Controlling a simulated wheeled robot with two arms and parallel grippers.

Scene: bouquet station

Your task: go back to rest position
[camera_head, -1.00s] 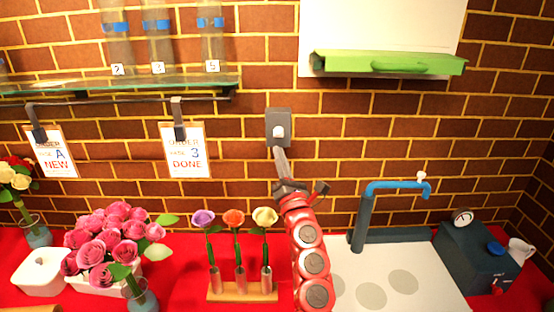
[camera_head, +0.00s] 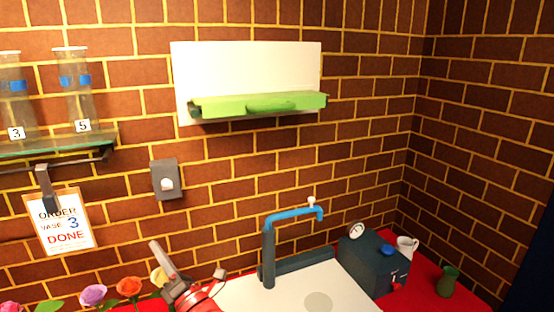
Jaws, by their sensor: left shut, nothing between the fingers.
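My left gripper (camera_head: 158,252) is grey and comes up from the bottom edge on a red arm. It is shut and empty, pointing up and a little left. It is below the grey wall switch box (camera_head: 165,180) with its white button, and apart from it. It partly covers the pale yellow flower (camera_head: 158,277). My right gripper is not in view.
A blue tap (camera_head: 268,245) stands at the white counter (camera_head: 250,293), right of my gripper. A dark machine (camera_head: 372,262), a white cup and a green vase (camera_head: 447,282) stand further right. A glass shelf (camera_head: 60,143) holds numbered vases. Orange and purple flowers are at lower left.

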